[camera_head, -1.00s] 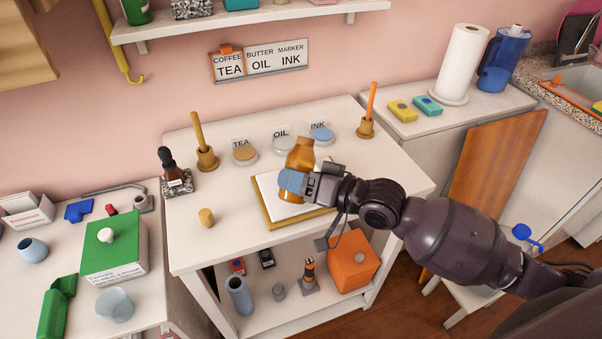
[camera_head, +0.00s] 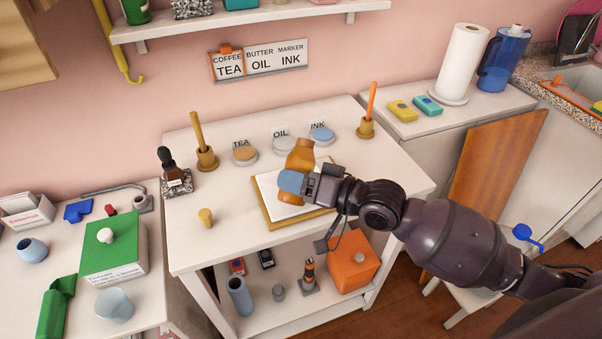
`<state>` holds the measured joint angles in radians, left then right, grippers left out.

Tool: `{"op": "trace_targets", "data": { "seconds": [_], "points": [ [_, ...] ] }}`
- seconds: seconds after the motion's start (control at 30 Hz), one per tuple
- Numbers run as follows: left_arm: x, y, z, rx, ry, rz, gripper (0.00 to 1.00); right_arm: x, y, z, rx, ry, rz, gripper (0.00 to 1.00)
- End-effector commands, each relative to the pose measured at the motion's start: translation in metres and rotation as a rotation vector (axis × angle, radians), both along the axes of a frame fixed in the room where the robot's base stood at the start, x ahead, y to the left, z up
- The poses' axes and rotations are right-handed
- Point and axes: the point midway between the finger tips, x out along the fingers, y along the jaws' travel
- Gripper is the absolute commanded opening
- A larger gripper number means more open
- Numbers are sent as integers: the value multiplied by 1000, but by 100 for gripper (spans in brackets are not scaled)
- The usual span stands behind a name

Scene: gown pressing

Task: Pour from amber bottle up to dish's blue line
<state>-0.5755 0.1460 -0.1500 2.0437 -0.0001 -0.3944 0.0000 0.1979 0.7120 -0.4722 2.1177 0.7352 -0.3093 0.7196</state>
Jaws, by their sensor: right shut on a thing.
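The amber bottle (camera_head: 301,157) is in my right gripper (camera_head: 292,183), which is shut on it over the white pad on the table. The bottle leans slightly to the right. The gripper covers part of its lower body, and I cannot make out a liquid level. Three small round dishes stand behind it by cards: a tan-topped one (camera_head: 245,156) at TEA, a pale one (camera_head: 282,145) at OIL and a blue-topped one (camera_head: 322,136) at INK. No blue line can be made out on any dish. My left gripper is not in view.
A white pad on a tan board (camera_head: 268,208) lies under the bottle. A small cork-coloured piece (camera_head: 206,217) stands left of it. The table's front left is clear.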

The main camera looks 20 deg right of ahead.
Motion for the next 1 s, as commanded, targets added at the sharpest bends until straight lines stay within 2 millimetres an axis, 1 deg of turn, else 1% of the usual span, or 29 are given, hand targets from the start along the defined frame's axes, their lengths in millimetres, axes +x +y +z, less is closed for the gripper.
{"op": "trace_targets", "data": {
  "seconds": [1.0],
  "points": [
    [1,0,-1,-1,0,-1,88,-2,2,-1,40,46,0,29]
  ]
}}
